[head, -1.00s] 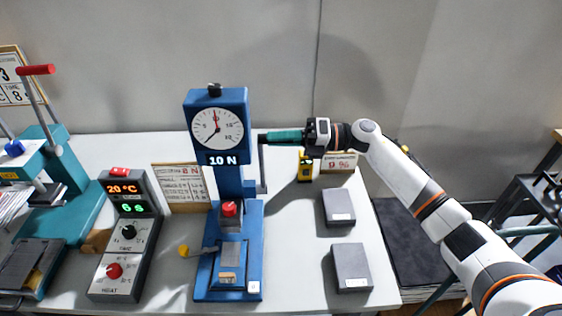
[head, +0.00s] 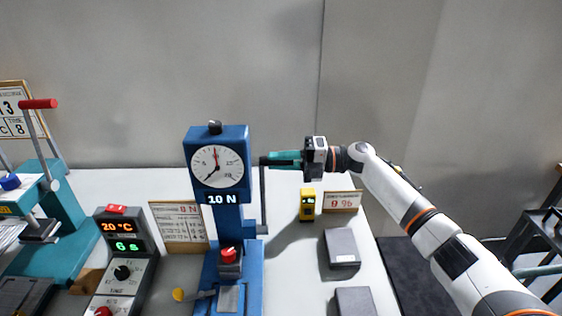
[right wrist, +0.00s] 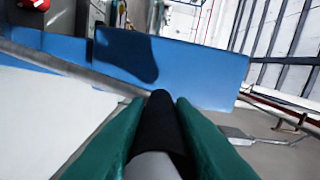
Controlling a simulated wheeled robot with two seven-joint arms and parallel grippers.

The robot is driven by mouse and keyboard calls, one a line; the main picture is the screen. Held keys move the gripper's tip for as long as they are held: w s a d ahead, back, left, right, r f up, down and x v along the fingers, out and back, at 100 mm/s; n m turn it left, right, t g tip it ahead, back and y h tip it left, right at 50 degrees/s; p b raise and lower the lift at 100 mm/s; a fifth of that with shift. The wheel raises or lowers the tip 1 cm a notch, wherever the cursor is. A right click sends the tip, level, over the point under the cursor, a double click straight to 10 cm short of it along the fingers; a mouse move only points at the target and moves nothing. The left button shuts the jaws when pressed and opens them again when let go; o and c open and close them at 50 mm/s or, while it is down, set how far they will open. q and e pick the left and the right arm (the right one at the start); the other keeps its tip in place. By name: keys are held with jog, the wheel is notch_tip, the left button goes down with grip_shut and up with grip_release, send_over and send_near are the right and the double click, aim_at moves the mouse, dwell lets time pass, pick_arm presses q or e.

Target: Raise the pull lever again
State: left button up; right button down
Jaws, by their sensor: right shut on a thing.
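The pull lever (head: 263,195) is a dark bar on the right side of the blue test stand (head: 229,212). It stands nearly upright in the head view, its top level with the round dial (head: 217,166). My right gripper (head: 282,159) comes in from the right with teal fingers shut at the lever's top end. In the right wrist view the teal fingers (right wrist: 160,125) close on the lever's black grip (right wrist: 158,108). The stand's display reads 10 N. My left gripper is not in view.
A yellow device (head: 307,204) and a small sign (head: 341,201) stand right of the lever. Two grey boxes (head: 341,248) lie nearer. A control box (head: 122,262) and a teal press (head: 60,230) stand left. The table between stand and boxes is clear.

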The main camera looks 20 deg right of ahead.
jog(key=shift+d+r, duration=0.1)
jog(key=c, duration=1.6)
grip_release()
jog(key=o, duration=0.3)
jog(key=shift+w, duration=0.15)
jog(key=shift+o, duration=0.2)
jog(key=shift+d+f+b, duration=0.2)
jog(key=shift+d+b, duration=0.1)
jog(key=shift+d, duration=0.1)
jog(key=b+v, duration=0.4)
jog(key=v, duration=0.7)
jog(key=shift+d+r, duration=0.1)
jog(key=shift+d, duration=0.05)
